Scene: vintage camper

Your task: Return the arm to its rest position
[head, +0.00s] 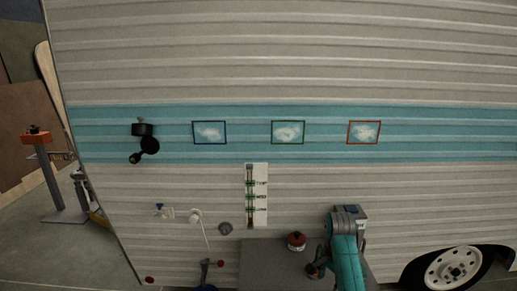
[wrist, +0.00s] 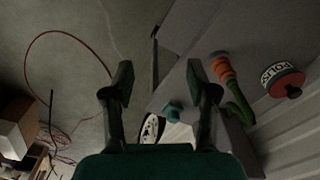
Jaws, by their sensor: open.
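My teal arm (head: 346,262) rises at the lower right of the head view, bent in front of the camper wall beside a grey tabletop. In the wrist view my gripper (wrist: 160,85) has its two dark fingers spread wide, with nothing between them. A red-and-dark round tin (head: 297,241) sits on the tabletop left of the arm. It also shows at the right of the wrist view (wrist: 283,79), with partly readable lettering. An orange-and-green handled object (wrist: 231,86) lies between the right finger and the tin in the wrist view.
The grey tabletop (head: 262,262) stands against the camper wall (head: 400,190). Three framed pictures hang on the blue stripe. A white strip with green bands (head: 257,195) is on the wall above the table. A wheel (head: 453,268) is at the right. A red hose (wrist: 62,33) lies on the floor.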

